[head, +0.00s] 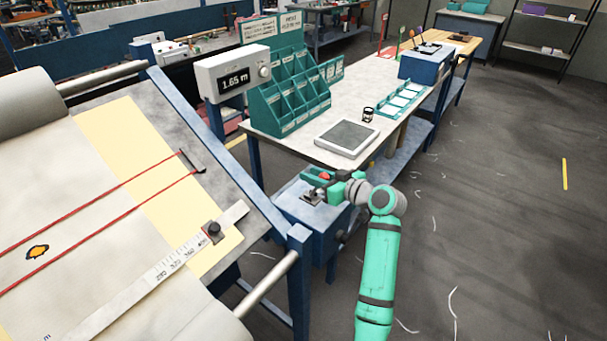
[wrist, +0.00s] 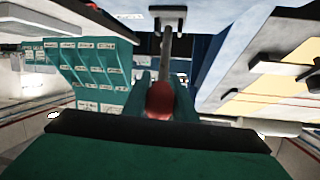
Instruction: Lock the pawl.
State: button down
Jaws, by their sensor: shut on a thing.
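My gripper (head: 328,180) is at the top of the blue box (head: 303,222) beside the loom frame. It is shut on the red knob (head: 325,175) of a lever, which I take to be the pawl's handle. In the wrist view the red knob (wrist: 160,100) sits between my green fingers. A grey rod (wrist: 167,50) runs from the knob to a light bracket (wrist: 168,14). A small grey metal part (head: 311,196) shows on the box top. The pawl's teeth are not visible, so I cannot tell if it is engaged.
The sloped loom table (head: 190,110) with fabric, red threads and a ruler (head: 160,272) is on the left. A bench (head: 300,150) with a green bin rack (head: 290,95), a grey tray (head: 347,137) and a display reading 1.65 m (head: 234,78) stands behind. Floor at right is open.

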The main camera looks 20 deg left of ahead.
jog(key=shift+s+d+r, duration=0.1)
jog(key=shift+d+r, duration=0.1)
jog(key=shift+d, duration=0.35)
jog(key=c, duration=1.5)
grip_release()
jog(key=shift+o, duration=0.2)
jog(key=shift+f, duration=0.1)
jog(key=shift+s, duration=0.1)
jog(key=v, duration=1)
jog(key=shift+s+d, duration=0.2)
jog(key=shift+d, duration=0.05)
